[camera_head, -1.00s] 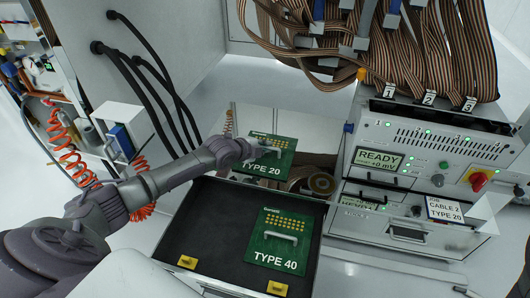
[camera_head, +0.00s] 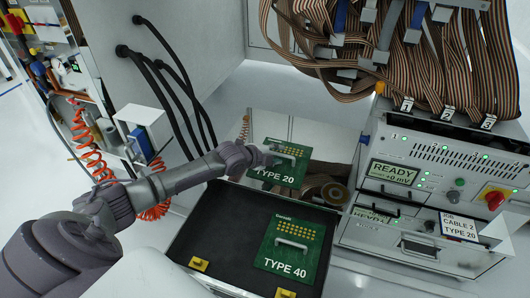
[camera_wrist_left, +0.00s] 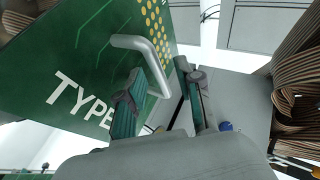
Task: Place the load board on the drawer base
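A green load board labelled TYPE 20 (camera_head: 279,174) is held by its silver handle in my left gripper (camera_head: 274,156). It is just beyond the far edge of a black open case or drawer (camera_head: 215,235); the gap beneath is unclear. In the left wrist view the board (camera_wrist_left: 60,60) is at upper left, with my left fingers (camera_wrist_left: 170,98) at its handle. A second green board, TYPE 40 (camera_head: 288,262), lies in the black case. I cannot tell which surface is the drawer base. My right gripper is not in view.
The tester (camera_head: 440,160) at right reads READY, with a card (camera_head: 459,229) reading CABLE 2, TYPE 20. Brown ribbon cables (camera_head: 420,70) hang behind it. Black hoses (camera_head: 170,85) leave the cabinet (camera_head: 190,30).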

